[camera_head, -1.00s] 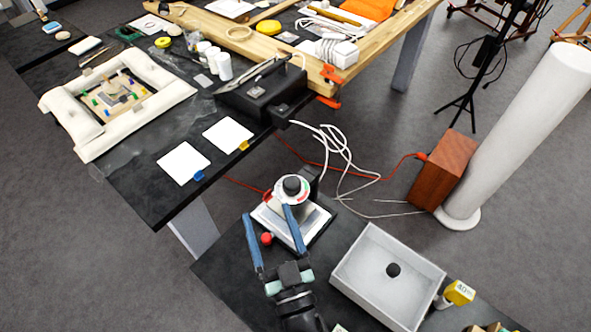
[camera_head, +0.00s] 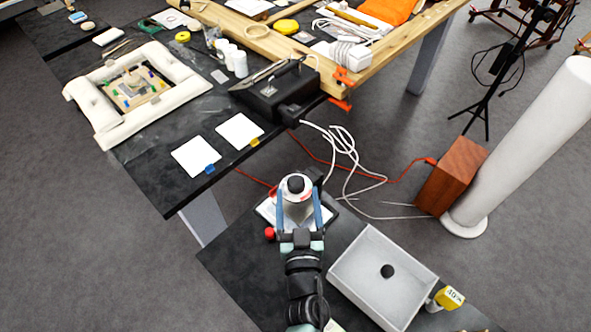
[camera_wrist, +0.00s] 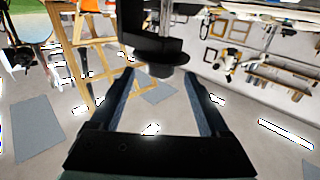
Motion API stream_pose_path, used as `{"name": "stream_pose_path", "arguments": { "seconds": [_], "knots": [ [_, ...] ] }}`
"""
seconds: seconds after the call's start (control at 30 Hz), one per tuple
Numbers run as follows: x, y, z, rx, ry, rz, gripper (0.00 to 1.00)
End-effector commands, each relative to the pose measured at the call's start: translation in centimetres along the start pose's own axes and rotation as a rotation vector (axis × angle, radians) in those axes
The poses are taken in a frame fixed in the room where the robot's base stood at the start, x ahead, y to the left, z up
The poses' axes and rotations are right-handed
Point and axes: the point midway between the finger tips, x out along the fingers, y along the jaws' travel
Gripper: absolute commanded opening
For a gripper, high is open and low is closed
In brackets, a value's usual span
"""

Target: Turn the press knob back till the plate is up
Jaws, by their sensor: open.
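The press stands on the near black table with a black knob (camera_head: 295,184) on top, ringed by a white dial with red marks. A pale base (camera_head: 266,208) shows below it. My gripper (camera_head: 298,200) is open, one blue finger on each side of the press below the knob. Whether a finger touches the press is unclear. In the wrist view, my gripper (camera_wrist: 165,75) spreads its two dark fingers, with a black bracket and grey cylinder of the press (camera_wrist: 165,48) near the tips. The plate's height is hidden by my gripper and the press.
A red button (camera_head: 269,233) is left of the press. A black device (camera_head: 277,92) and white cards (camera_head: 196,157) lie on the far table. White cables hang behind.

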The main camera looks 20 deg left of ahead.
Motion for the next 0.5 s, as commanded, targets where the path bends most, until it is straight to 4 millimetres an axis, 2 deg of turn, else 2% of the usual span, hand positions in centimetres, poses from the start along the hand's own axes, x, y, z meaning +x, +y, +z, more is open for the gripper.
{"name": "stream_pose_path", "arguments": {
  "seconds": [0.03,0.2,0.33,0.5],
  "knots": [
    [1.2,0.0,0.0,0.000,0.003,-0.001,0.80],
    [4.2,0.0,0.1,0.001,0.003,-0.001,0.80],
    [5.9,-0.1,0.1,0.000,0.002,-0.002,0.80],
    [7.1,0.0,0.1,0.001,0.000,0.000,0.80]
  ]
}}
